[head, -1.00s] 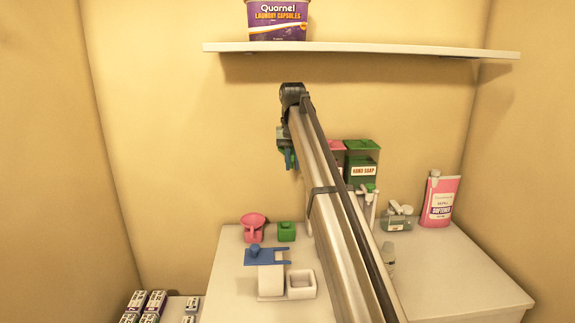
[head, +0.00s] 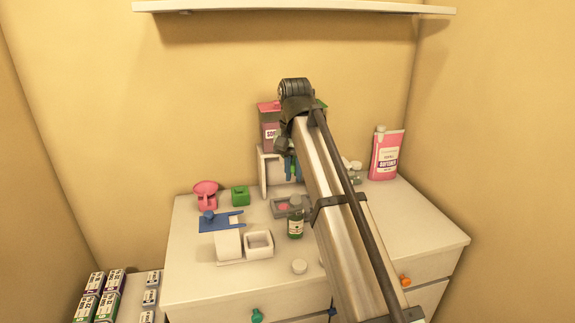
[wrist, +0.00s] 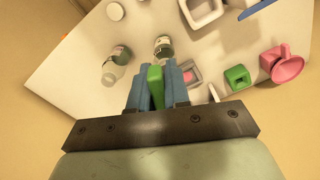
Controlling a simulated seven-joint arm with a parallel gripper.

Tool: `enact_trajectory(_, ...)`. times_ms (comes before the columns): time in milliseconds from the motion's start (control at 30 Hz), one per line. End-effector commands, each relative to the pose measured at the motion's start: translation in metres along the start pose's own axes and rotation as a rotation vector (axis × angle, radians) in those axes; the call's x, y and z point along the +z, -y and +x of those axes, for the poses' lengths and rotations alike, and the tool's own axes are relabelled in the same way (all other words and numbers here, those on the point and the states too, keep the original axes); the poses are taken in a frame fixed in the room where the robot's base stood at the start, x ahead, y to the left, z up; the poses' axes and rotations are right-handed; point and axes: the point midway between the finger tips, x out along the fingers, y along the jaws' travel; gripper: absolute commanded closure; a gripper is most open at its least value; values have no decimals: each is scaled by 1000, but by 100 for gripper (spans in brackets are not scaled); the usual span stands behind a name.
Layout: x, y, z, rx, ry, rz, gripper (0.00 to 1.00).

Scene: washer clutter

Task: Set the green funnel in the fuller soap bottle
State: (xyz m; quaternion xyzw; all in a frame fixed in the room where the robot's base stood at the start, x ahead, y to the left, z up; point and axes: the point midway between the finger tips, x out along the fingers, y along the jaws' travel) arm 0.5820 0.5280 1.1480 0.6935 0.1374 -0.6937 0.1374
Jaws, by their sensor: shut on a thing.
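My gripper (wrist: 155,90) has blue fingers shut on the green funnel (wrist: 154,88). It is held above the white counter, and its narrow end cannot be made out. In the head view my gripper (head: 291,168) is partly hidden by my arm. A bottle with dark green liquid and a white label (wrist: 163,47) stands beyond the fingertips; it also shows in the head view (head: 296,217). A second bottle (wrist: 115,65) stands left of it in the wrist view, with a clear part and some green; it looks less full. My arm hides it in the head view.
A pink softener jug (head: 386,156) stands back right. A shelf (head: 300,8) hangs above.

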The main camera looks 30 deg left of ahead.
Motion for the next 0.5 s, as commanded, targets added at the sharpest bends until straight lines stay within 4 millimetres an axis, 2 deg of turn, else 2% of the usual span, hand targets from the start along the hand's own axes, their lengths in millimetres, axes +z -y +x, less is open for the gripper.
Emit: enact_trajectory(500,0,0,7,0,0,-1,100)
